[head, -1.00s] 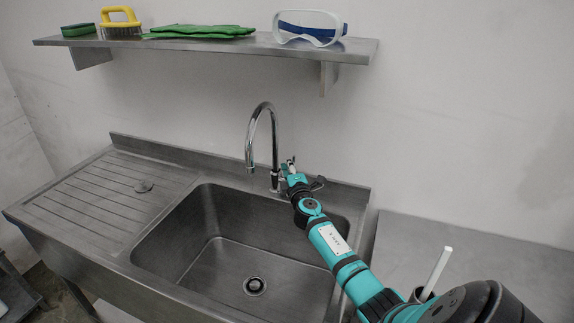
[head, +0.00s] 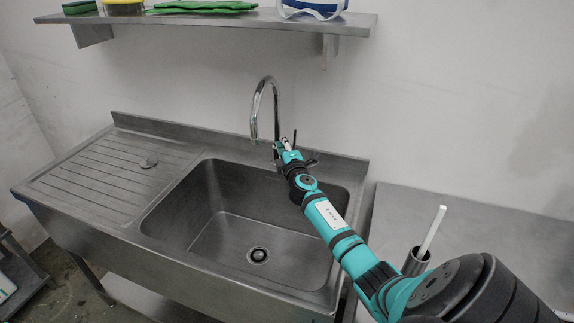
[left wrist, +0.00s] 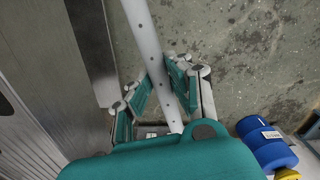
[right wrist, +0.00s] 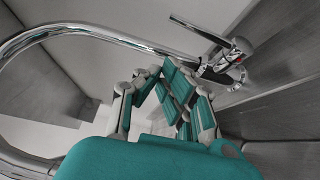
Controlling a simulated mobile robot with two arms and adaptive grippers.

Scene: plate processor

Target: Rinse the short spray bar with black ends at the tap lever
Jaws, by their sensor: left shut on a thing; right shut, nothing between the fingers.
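The spray bar (left wrist: 150,50) is a pale tube with small holes in the left wrist view. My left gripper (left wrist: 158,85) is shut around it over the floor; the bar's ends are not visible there. The left arm is not in the head view. The chrome tap (head: 276,110) stands at the sink's back edge. Its lever (right wrist: 197,31) is a thin rod on the tap body in the right wrist view, and it points up in the head view (head: 295,138). My right gripper (head: 287,147) is shut and empty beside the tap body; its fingers (right wrist: 158,75) show below the spout pipe.
A wall shelf (head: 200,21) holds goggles and green gloves. A white-handled tool (head: 432,228) stands in a metal holder (head: 416,262) at right.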

